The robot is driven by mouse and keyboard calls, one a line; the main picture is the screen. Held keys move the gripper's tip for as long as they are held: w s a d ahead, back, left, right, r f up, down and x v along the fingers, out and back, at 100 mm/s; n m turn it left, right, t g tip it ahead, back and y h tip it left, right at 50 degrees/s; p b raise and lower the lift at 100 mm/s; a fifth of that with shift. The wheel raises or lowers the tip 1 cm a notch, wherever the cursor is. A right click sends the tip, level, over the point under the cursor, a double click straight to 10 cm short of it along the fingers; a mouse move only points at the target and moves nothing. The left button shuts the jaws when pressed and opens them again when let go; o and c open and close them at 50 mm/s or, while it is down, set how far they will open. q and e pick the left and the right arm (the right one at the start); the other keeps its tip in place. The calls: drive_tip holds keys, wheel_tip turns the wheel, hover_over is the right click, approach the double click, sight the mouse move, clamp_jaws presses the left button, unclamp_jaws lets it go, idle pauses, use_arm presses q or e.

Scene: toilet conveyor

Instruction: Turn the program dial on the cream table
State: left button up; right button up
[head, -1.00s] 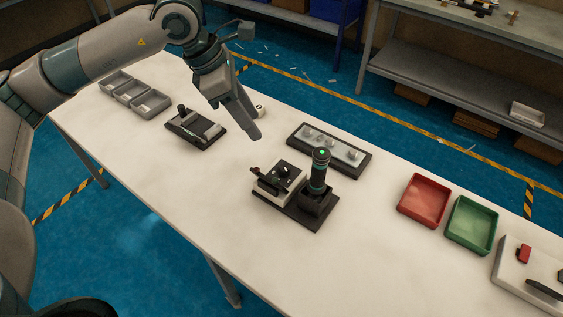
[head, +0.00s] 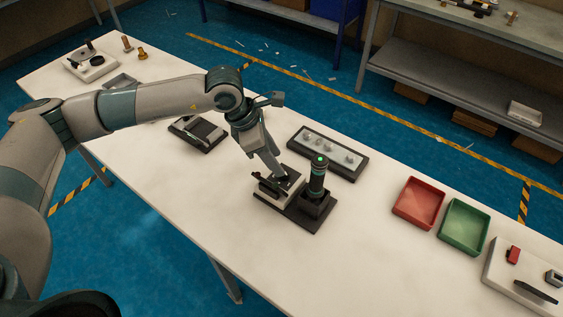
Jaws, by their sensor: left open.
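A small white box (head: 291,193) with a dark top sits on a black base plate on the cream table (head: 190,205). The program dial, a dark knob on top of this box, is mostly hidden behind my fingertips. My left gripper (head: 279,175) points down at the dial, with its jaws open and its fingertips at the knob. I cannot tell whether they touch it. A black lever (head: 267,185) is on the left side of the box. A dark cylinder (head: 317,180) with a green light stands upright to the right on the same plate. My right gripper is not in view.
A dark tray with several round pieces (head: 327,153) lies just behind the dial unit. A dark device (head: 199,134) lies to the left. A red tray (head: 418,203) and a green tray (head: 464,226) stand to the right. The table front is clear.

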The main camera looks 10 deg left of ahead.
use_arm(q)
drive_tip(key=shift+p+x, duration=0.6)
drive_tip(key=shift+x, duration=1.9)
drive_tip(key=c, duration=1.1)
drive_tip(key=shift+o, duration=0.2)
